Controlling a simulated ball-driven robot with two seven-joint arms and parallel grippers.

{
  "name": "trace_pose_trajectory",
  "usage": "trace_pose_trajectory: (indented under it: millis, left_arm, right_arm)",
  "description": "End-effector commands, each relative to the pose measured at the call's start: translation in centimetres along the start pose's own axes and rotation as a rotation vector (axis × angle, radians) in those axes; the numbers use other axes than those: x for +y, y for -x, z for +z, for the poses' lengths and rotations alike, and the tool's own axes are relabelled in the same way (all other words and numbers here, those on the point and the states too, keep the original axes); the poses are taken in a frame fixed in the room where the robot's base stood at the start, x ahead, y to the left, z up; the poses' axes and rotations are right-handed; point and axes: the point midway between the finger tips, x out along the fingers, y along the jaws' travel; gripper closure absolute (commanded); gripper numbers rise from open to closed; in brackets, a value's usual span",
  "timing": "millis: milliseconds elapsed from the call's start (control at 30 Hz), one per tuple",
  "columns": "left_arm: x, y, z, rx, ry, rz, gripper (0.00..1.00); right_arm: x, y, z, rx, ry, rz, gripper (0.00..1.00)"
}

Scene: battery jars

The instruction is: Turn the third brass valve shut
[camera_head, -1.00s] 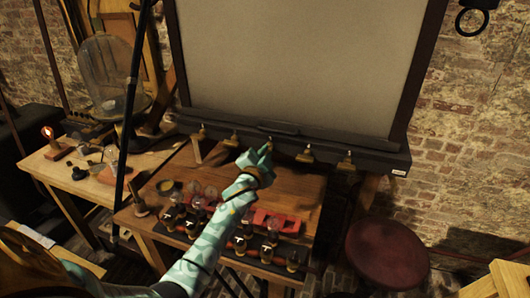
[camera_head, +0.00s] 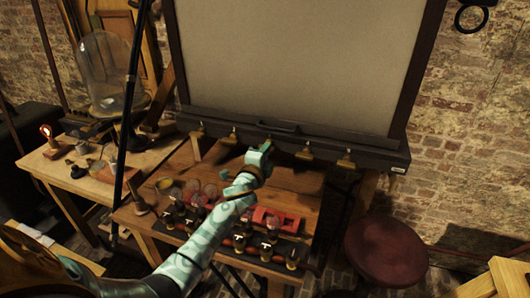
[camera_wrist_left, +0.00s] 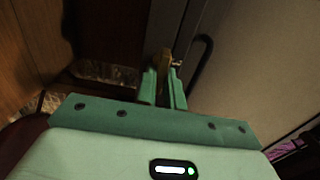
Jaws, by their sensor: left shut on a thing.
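Several brass valves line the dark ledge under the large pale board in the head view. The first (camera_head: 197,132) and second (camera_head: 231,138) are left of my left gripper (camera_head: 266,147). The fourth (camera_head: 305,153) and fifth (camera_head: 346,161) are to its right. My left gripper is at the third place in the row and mostly covers that valve. In the left wrist view, the fingers (camera_wrist_left: 163,88) are shut on a brass piece, the third brass valve (camera_wrist_left: 163,62). How far it is turned cannot be told. My right gripper is not in view.
A wooden table (camera_head: 305,190) below the ledge holds dark-capped jars (camera_head: 240,240) and a red block (camera_head: 276,218). A glass bell jar (camera_head: 104,75) stands at left. A dark red stool (camera_head: 386,252) is at right.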

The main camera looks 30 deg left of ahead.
Motion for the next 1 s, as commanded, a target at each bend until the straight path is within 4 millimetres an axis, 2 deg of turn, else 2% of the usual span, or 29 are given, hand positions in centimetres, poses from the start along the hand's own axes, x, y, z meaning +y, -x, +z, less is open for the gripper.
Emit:
trace_pose_trajectory:
  millis: [567, 600, 667, 1000]
  left_arm:
    - [0.17, 0.04, -0.04, 0.001, -0.033, 0.003, 1.0]
    - [0.17, 0.04, -0.04, 0.001, -0.033, 0.003, 0.82]
    - [0.16, 0.03, -0.04, 0.001, -0.032, 0.002, 0.68]
    - [0.03, 0.41, -0.03, 0.001, -0.03, 0.001, 0.68]
  right_arm:
    - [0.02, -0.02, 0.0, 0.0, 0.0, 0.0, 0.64]
    - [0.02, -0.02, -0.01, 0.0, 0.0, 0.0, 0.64]
    - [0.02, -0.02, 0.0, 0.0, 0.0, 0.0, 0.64]
    - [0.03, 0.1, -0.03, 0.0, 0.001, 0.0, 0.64]
